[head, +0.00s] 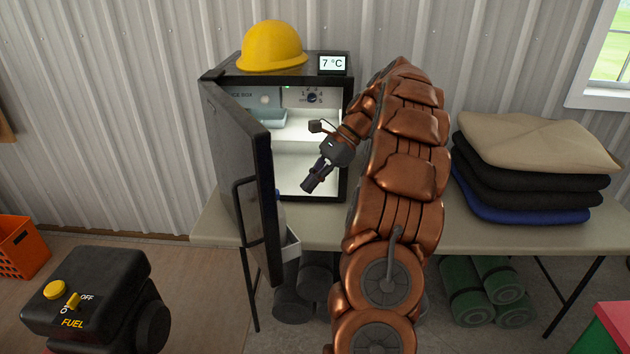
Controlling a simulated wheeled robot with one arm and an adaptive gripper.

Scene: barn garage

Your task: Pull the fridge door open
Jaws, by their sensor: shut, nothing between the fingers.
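The small black fridge (345,130) stands on the table with its white inside showing. Its door (238,165) is swung well open toward the front left, hinged on the left side. The door's dark bar handle (241,212) is on the outer face, and a door shelf (290,243) shows on the inner side. My gripper (308,188) is shut and empty, in front of the fridge opening and to the right of the door's free edge. It appears apart from the door and handle. My arm hides part of the fridge's right side.
A yellow hard hat (273,48) and a temperature display (332,64) sit on the fridge. Folded blankets (535,170) are stacked on the table (470,232) at right. Green rolls (485,290) lie below. A black fuel machine (95,300) and orange crate (20,248) are at left.

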